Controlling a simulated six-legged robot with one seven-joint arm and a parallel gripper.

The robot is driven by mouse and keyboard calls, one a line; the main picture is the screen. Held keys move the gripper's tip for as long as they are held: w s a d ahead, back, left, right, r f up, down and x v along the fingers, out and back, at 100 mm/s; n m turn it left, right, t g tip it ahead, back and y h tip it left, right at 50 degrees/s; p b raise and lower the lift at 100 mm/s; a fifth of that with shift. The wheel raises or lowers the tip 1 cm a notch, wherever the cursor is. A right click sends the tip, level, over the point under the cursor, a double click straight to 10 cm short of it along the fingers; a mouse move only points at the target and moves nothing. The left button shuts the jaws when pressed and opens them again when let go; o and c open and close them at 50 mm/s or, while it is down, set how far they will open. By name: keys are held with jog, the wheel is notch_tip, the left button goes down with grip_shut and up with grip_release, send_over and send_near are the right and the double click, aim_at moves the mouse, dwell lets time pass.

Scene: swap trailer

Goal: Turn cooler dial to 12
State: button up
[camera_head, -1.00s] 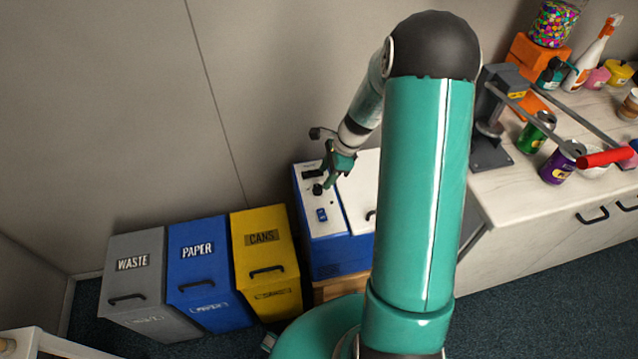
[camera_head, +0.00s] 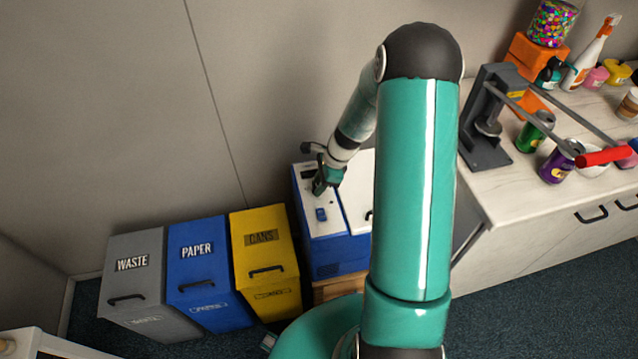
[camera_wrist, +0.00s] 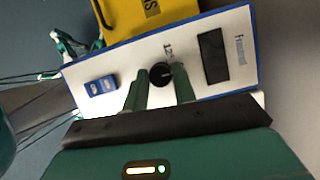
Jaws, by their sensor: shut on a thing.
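The cooler (camera_head: 340,257) is a blue box with a white top panel, standing right of the yellow bin. Its black dial (camera_wrist: 161,74) shows in the wrist view between my fingertips, with markings including "12" beside it. In the head view my gripper (camera_head: 320,186) covers the dial. In the wrist view my gripper (camera_wrist: 160,80) has its two green fingers on either side of the dial, shut on it. A blue switch (camera_wrist: 101,86) and a dark display (camera_wrist: 214,56) sit on the same panel. The dial's pointer is too small to read.
Grey waste (camera_head: 135,275), blue paper (camera_head: 205,270) and yellow cans (camera_head: 265,262) bins stand left of the cooler. A counter (camera_head: 530,195) with a can press (camera_head: 487,115), cans and bottles is at the right. The wall is close behind the cooler.

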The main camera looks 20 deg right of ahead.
jog(key=shift+n, duration=0.4)
jog(key=n+g, duration=0.1)
jog(key=n, duration=0.1)
jog(key=n+g, duration=0.1)
jog(key=n, duration=0.1)
jog(key=shift+w+n, duration=0.2)
jog(key=shift+n, duration=0.1)
jog(key=shift+n+g, duration=0.9)
jog(key=shift+n, duration=1.3)
jog(key=shift+h, duration=0.3)
jog(key=o, duration=1)
jog(key=v, duration=1.3)
jog(key=shift+w+d+r, duration=0.1)
jog(key=shift+r, duration=0.3)
